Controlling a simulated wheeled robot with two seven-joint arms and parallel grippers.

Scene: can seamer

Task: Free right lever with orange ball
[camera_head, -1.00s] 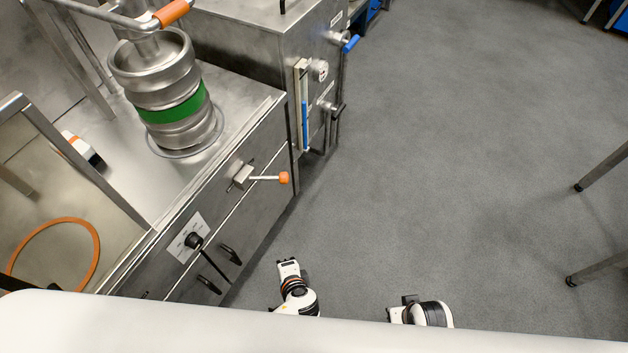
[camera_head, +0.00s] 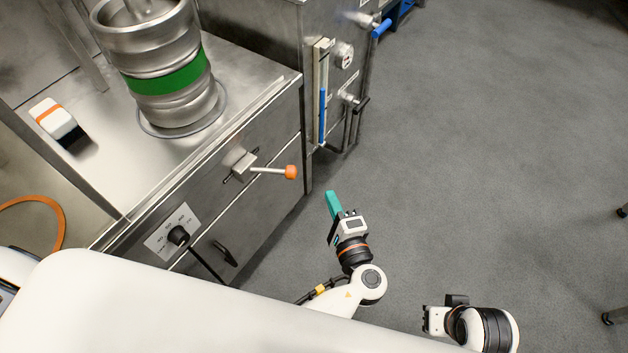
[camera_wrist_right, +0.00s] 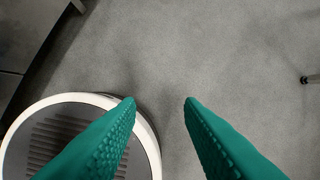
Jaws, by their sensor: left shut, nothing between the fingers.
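The lever is a thin metal rod (camera_head: 268,170) with an orange ball (camera_head: 291,172) on its end. It sticks out to the right from a metal block on the steel cabinet front in the head view. My left gripper (camera_head: 333,203) has teal fingers, closed together and empty. It is below and right of the orange ball in the picture, apart from it. My right gripper (camera_wrist_right: 160,102) shows two teal fingers spread apart with only floor between them. In the head view the right wrist is low, right of the left arm, and its fingers are hidden.
A steel keg (camera_head: 172,75) with a green band stands on the counter (camera_head: 105,165). A black knob (camera_head: 178,235) and a dark handle (camera_head: 225,254) are on the cabinet front. A machine with a blue-handled valve (camera_head: 381,28) stands behind.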

